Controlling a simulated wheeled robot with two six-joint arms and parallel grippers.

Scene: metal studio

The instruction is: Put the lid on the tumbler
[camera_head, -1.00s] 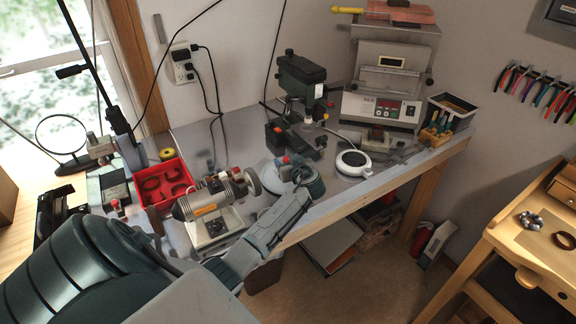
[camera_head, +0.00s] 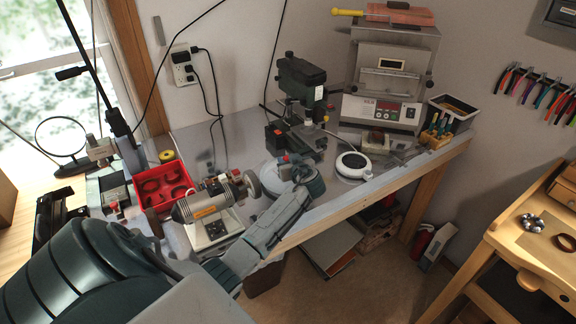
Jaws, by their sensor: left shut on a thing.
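A pale grey round disc (camera_head: 269,183), which looks like the lid, is at the middle of the workbench, by the front edge. My left gripper (camera_head: 289,163) is shut at the disc's right side; its fingers hide part of the disc. Whether the disc touches the bench I cannot tell. A round white unit with a black ring and a cord (camera_head: 353,162), perhaps the tumbler, stands on the bench to the right of the gripper, apart from it. My right gripper is not in view.
A bench motor (camera_head: 208,205) and a red tray (camera_head: 143,176) lie left of the gripper. A green drill press (camera_head: 301,85) stands behind it. A grey machine (camera_head: 385,95), black bin (camera_head: 455,108) and tool holder (camera_head: 437,139) fill the back right. Bench near the white unit is partly clear.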

